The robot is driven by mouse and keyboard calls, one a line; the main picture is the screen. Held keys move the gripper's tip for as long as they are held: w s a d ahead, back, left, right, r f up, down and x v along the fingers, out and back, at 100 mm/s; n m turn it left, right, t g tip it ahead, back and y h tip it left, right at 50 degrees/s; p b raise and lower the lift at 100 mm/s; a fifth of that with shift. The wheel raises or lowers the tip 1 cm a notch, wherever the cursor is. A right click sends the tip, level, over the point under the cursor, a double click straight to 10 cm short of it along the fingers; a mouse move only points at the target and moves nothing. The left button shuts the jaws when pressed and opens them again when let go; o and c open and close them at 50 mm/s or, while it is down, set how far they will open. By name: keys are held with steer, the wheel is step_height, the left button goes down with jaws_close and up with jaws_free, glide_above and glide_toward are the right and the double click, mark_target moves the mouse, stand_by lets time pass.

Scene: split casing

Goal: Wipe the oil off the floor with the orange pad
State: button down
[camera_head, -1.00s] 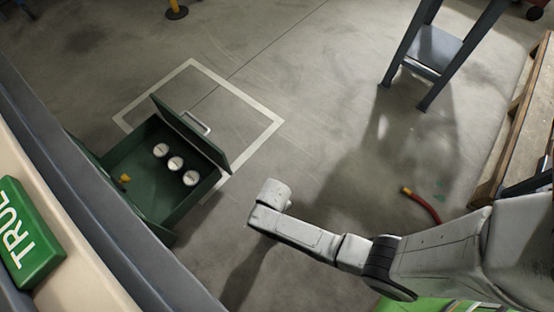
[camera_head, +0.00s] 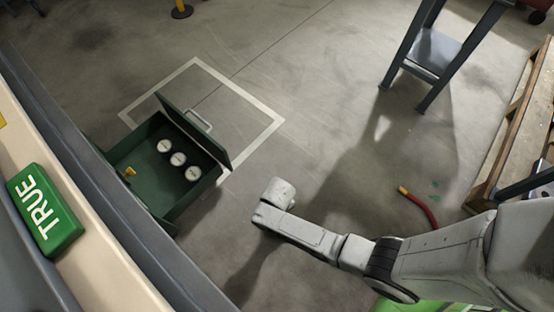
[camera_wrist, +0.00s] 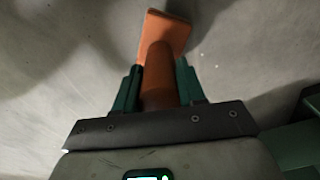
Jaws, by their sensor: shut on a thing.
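The orange pad (camera_wrist: 172,30) shows in the wrist view, with a rounded orange handle (camera_wrist: 157,75) below it. My gripper (camera_wrist: 158,88) has its green fingers closed on either side of this handle. Bare grey floor lies behind the pad; I cannot tell whether the pad touches it. In the head view my arm's end hides the fingers and the pad. No oil is clearly identifiable; a dark patch (camera_head: 93,38) on the floor at the upper left may be a stain.
Mid floor is clear.

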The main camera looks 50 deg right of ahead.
steer(key=shift+r+p, duration=2.3)
steer(key=shift+r, duration=0.35)
